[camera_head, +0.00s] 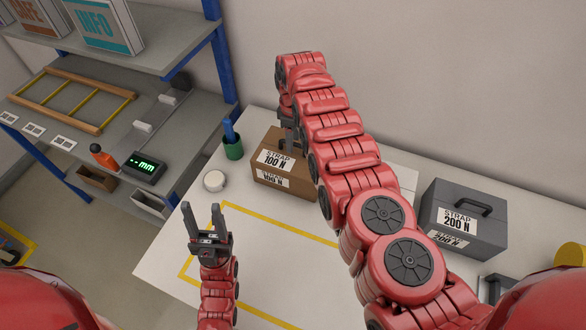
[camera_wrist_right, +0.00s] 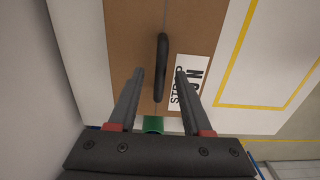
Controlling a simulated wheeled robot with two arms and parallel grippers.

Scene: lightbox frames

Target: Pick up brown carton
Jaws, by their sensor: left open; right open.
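The brown carton (camera_head: 270,184) stands on the white table, labelled STRAP 100 N on its top and front. My right arm reaches across it, and the right gripper (camera_head: 289,125) is over its top, partly hidden by the arm. In the right wrist view the open fingers (camera_wrist_right: 157,72) straddle the line of the carton's dark handle (camera_wrist_right: 161,65), with the brown top (camera_wrist_right: 135,30) beneath. I cannot tell whether the fingers touch the carton. My left gripper (camera_head: 204,208) is open and empty, pointing up, left of and nearer than the carton.
A grey case (camera_head: 470,236) marked STRAP 200 N stands at the right. A green cup (camera_head: 233,148) and a white mug (camera_head: 214,181) are left of the carton. Yellow tape (camera_head: 290,228) outlines a mostly clear table area. A shelf unit (camera_head: 190,98) stands at the left.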

